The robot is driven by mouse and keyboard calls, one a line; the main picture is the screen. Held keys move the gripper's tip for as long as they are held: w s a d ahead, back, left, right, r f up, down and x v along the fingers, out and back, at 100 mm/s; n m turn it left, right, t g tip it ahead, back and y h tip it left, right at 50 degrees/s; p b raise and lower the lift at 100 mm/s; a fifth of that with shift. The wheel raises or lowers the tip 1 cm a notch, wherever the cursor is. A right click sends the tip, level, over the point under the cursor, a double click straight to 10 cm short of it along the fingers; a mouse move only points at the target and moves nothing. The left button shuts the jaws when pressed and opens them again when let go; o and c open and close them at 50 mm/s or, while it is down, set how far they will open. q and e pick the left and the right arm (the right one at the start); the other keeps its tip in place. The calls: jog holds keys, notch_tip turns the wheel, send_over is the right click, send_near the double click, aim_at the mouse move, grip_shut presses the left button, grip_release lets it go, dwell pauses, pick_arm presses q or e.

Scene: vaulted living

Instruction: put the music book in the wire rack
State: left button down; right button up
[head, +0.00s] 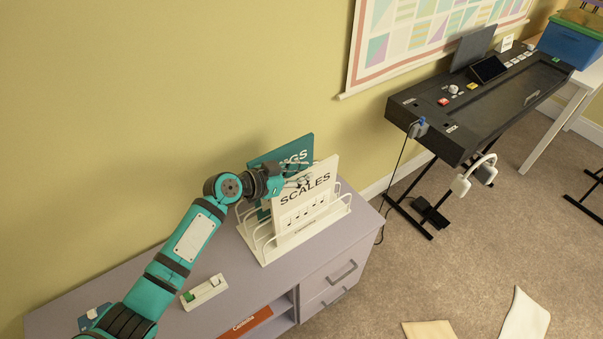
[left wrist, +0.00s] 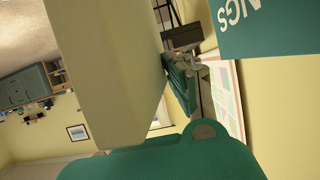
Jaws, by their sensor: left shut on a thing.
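The cream music book (head: 303,212), marked SCALES, stands nearly upright in the white wire rack (head: 262,251), its lower edge between the rack's wires. My left gripper (head: 299,180) is at the book's upper left edge and shut on it. The book's pale face (left wrist: 105,75) fills much of the left wrist view, beside my teal finger (left wrist: 183,83). A teal book (head: 296,150) with lettering ending in NGS stands behind it in the rack and partly hidden; it also shows in the left wrist view (left wrist: 270,28). Whether the cream book's bottom rests on the rack's base is unclear.
The rack stands on a lilac cabinet (head: 345,240) against the yellow wall. A small white-and-green item (head: 204,292) lies on the cabinet top, left of the rack. A black keyboard (head: 480,100) on a stand is at the right. Sheets (head: 525,315) lie on the carpet.

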pick_arm(q)
jog(key=c, duration=1.3)
grip_release()
pick_arm(e)
jog(key=shift+s, duration=0.45)
pick_arm(q)
jog(key=shift+b+v, duration=0.8)
jog(key=shift+v, duration=5.2)
pick_arm(e)
jog(key=shift+w+a+f, duration=0.1)
jog(key=shift+a+f, duration=0.05)
jog(key=shift+f, duration=0.65)
pick_arm(q)
jog(key=shift+s+f, duration=0.1)
jog(key=shift+f, duration=0.05)
